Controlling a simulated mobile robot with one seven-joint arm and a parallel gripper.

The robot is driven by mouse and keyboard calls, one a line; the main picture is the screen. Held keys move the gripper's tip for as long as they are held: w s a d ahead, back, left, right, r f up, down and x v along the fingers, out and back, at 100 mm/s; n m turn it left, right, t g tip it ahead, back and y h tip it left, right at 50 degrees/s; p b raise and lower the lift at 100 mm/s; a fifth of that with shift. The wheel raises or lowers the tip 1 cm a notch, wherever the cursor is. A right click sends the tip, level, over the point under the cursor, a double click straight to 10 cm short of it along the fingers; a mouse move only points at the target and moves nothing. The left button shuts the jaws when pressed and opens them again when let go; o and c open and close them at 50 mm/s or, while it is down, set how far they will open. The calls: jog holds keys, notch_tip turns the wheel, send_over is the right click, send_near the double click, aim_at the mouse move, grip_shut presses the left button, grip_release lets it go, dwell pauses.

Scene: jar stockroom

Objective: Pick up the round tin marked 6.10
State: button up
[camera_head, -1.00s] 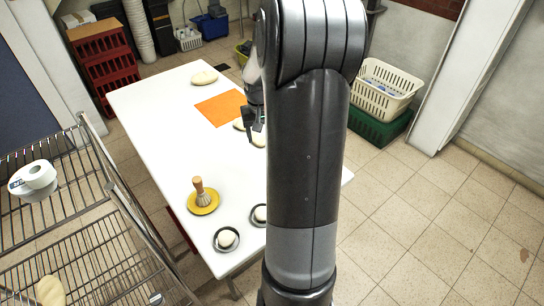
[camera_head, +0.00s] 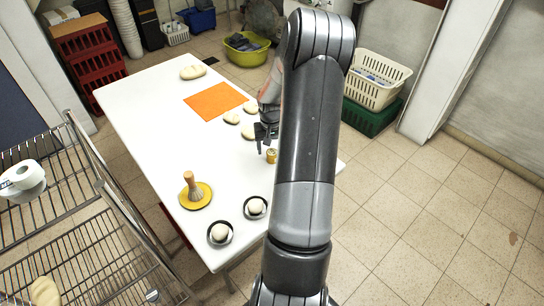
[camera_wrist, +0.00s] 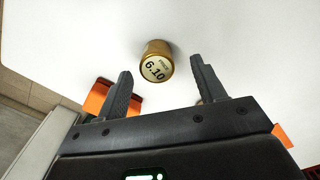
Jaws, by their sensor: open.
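The round tin (camera_wrist: 156,61) is small and gold, with a pale label reading 6.10 that faces the wrist camera. It stands on the white table (camera_wrist: 230,30). In the head view the tin (camera_head: 271,156) is near the table's right edge, just below my gripper (camera_head: 266,138). In the wrist view my gripper (camera_wrist: 160,85) is open, with the tin just beyond the fingertips and roughly centred between them. The fingers appear clear of the tin, and nothing is held.
Pale dough-like lumps (camera_head: 248,132) lie behind my gripper beside an orange mat (camera_head: 215,101). Nearer are a brush (camera_head: 193,186) on a yellow dish (camera_head: 204,197) and two dark dishes (camera_head: 219,233) with pale balls. A wire rack (camera_head: 75,200) stands at left.

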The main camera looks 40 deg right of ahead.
aim_at(272, 152)
jog(key=f, duration=0.4)
jog(key=shift+d, duration=0.2)
jog(key=c, duration=1.1)
